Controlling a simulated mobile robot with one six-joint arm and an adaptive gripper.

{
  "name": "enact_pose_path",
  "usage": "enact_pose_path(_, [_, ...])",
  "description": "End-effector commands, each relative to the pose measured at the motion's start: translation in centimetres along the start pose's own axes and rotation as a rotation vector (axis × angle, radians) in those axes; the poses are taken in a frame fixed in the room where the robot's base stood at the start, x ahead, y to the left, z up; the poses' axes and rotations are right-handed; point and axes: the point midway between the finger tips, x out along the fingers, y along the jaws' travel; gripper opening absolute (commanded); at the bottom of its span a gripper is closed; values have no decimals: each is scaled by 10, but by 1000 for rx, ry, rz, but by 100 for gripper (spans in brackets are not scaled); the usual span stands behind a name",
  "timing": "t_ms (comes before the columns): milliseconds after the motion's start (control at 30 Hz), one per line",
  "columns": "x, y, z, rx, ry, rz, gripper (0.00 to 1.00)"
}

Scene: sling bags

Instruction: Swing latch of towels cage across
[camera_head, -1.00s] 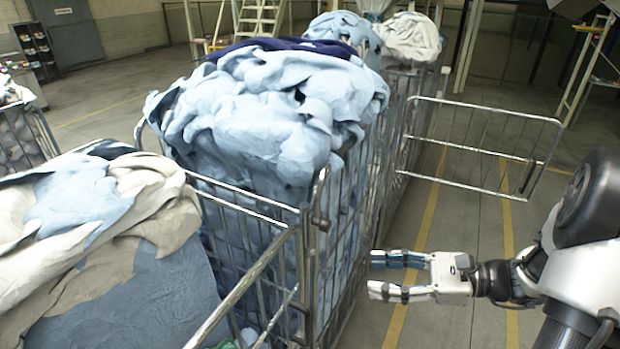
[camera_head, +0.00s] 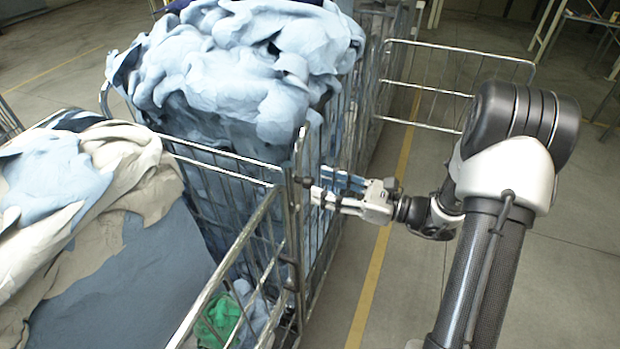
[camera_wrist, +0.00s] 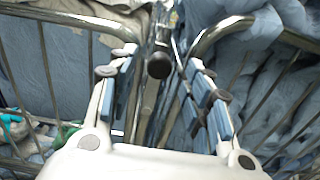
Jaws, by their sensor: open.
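The towels cage (camera_head: 285,170) is a wire cage heaped with light blue towels (camera_head: 240,65), left of centre in the head view. At its near right corner post, a dark latch knob (camera_head: 304,182) shows just beyond my gripper's tips. In the wrist view the round dark knob (camera_wrist: 159,67) sits between the two fingers, in front of upright metal bars. My gripper (camera_head: 319,183) is open, its fingers pointing left at the corner post. In the wrist view my gripper (camera_wrist: 160,60) straddles the knob's line of sight. I cannot tell whether either finger touches it.
A nearer cage with beige and blue-grey cloths (camera_head: 110,230) stands at the left, its top rail (camera_head: 235,268) close to the post. An open wire gate panel (camera_head: 455,85) stands behind my arm. The floor at right is clear, with a yellow line (camera_head: 370,290).

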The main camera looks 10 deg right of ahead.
Motion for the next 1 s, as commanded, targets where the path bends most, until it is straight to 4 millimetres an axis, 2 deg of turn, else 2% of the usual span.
enact_pose_path(100, [22, 1, 1, 0, 1, 5, 45])
enact_pose_path(300, [42, 0, 0, -2, 0, 2, 45])
enact_pose_path(667, [46, 0, 0, -2, 1, 0, 45])
enact_pose_path(1000, [45, 0, 0, -2, 1, 0, 22])
